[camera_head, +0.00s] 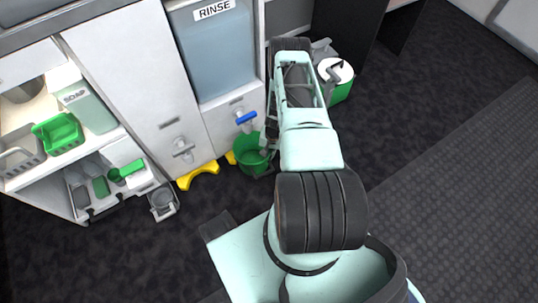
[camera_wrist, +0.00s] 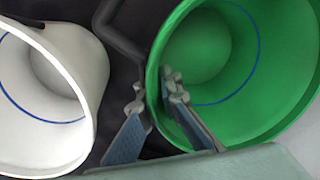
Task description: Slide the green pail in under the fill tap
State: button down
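The green pail (camera_head: 252,155) stands on the floor by the cabinet front, close below the fill tap with the blue handle (camera_head: 245,118). I cannot tell whether it is straight under the spout. The open pail fills the right of the wrist view (camera_wrist: 230,90), with a blue line inside its wall. My gripper (camera_wrist: 155,95) straddles the pail's near rim, one finger outside and one inside. The fingers look shut on the rim. In the head view my arm hides part of the gripper and the pail's right side.
A white pail (camera_wrist: 75,100) is left of the green one in the wrist view. A tap with a grey handle (camera_head: 182,149) and a yellow floor piece (camera_head: 199,175) are left of the green pail. A white-topped container (camera_head: 336,72) stands beyond my arm. Dark floor at right is clear.

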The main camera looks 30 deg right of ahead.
jog(key=c, duration=2.1)
grip_release()
jog(key=r, duration=0.8)
jog(key=d+r, duration=0.1)
jog(key=r, duration=0.3)
jog(key=shift+s, duration=0.4)
